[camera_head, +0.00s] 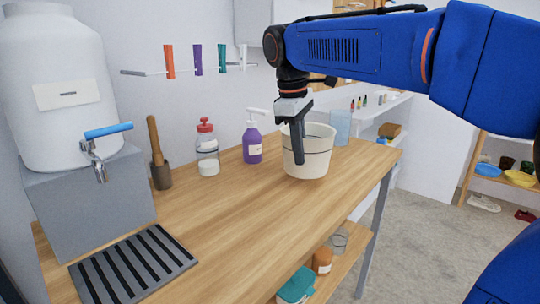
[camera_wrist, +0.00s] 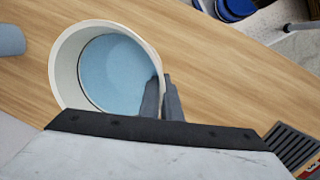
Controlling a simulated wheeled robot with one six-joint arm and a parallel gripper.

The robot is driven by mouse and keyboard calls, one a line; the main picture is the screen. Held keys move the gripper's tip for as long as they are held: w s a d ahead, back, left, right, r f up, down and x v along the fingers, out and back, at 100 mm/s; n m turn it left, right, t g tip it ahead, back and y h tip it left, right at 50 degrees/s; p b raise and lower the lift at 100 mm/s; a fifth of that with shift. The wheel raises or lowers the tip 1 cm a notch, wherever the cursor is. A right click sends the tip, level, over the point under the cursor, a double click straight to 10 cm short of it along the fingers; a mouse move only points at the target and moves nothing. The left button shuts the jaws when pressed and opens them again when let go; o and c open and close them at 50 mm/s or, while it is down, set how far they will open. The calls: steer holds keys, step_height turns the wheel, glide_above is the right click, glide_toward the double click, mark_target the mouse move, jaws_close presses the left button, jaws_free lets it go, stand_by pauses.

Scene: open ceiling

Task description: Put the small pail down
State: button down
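The small pail (camera_head: 318,158) is cream-white with a dark line round it, upright over the right part of the wooden table (camera_head: 230,215). Its base is at or very near the tabletop; I cannot tell whether it touches. In the wrist view the pail (camera_wrist: 62,62) is seen from above, with a light blue surface (camera_wrist: 115,72) inside that looks like liquid. My gripper (camera_head: 300,158) points down at the pail's near side. In the wrist view my gripper (camera_wrist: 162,98) has one finger inside the rim and one outside, closed on the wall.
A purple pump bottle (camera_head: 252,147), red-topped jar (camera_head: 207,155) and mortar with pestle (camera_head: 160,170) stand left of the pail. A clear bluish container (camera_head: 340,127) is behind it. A white dispenser (camera_head: 60,90) and drain grate (camera_head: 134,264) are at left. The front middle is clear.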

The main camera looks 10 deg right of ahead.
steer(key=shift+w+a+f, duration=0.55)
steer(key=shift+w+a, duration=0.45)
steer(key=shift+w, duration=0.35)
steer(key=shift+w+a+f, duration=0.6)
steer(key=shift+w+a, duration=0.35)
steer(key=shift+w, duration=0.35)
steer(key=shift+w+a+f, duration=0.55)
steer(key=shift+w+a, duration=0.45)
steer(key=shift+w, duration=0.35)
steer(key=shift+f, duration=0.1)
steer(key=c, duration=2)
jaws_free()
steer(key=r, duration=0.4)
steer(key=a+r, duration=0.1)
steer(key=r, duration=0.3)
steer(key=a+r, duration=0.1)
steer(key=r, duration=0.3)
steer(key=shift+s, duration=0.2)
